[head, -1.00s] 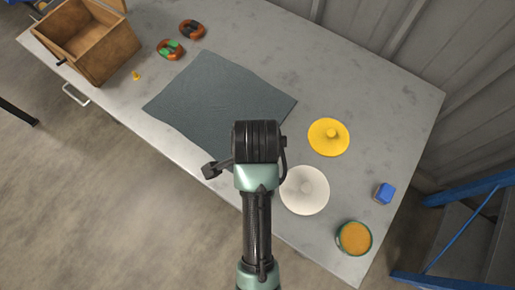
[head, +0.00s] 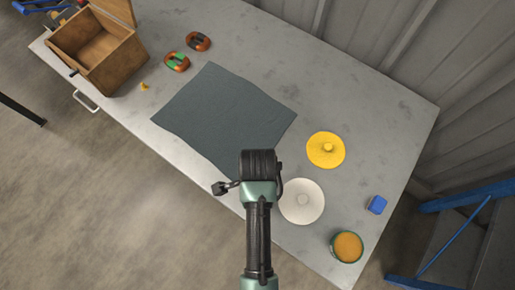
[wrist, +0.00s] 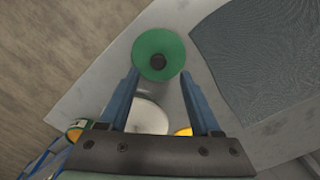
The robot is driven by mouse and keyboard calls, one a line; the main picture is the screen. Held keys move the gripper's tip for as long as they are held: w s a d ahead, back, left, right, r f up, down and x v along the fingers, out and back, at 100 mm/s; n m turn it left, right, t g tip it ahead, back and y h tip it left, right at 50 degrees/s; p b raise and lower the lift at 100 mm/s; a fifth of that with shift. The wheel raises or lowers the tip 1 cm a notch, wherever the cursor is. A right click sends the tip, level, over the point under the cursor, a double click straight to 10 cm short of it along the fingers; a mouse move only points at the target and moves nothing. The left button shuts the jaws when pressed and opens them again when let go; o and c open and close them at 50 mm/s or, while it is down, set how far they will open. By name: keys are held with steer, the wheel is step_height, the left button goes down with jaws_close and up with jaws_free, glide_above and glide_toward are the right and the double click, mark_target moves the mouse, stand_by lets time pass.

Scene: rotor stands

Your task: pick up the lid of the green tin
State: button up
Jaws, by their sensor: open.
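The green lid (wrist: 148,40), a round disc with a dark knob, lies near the table's edge beside the grey mat in the wrist view. In the head view my arm seems to hide it. My gripper (wrist: 159,74) is open, its two blue fingertips on either side of the lid's lower part in the picture. Nothing is held, and I cannot tell the height of the fingers above the lid. The green tin (head: 347,247) stands open near the table's right corner, with orange contents. It also shows at the left in the wrist view (wrist: 75,131).
A white lid (head: 302,202) and a yellow lid (head: 325,150) lie right of my arm. A blue block (head: 377,204) is near the tin. The grey mat (head: 228,112) covers the middle.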

step_height(320, 180, down, 5)
steer(key=shift+s, duration=0.15)
jaws_close()
stand_by(0.4)
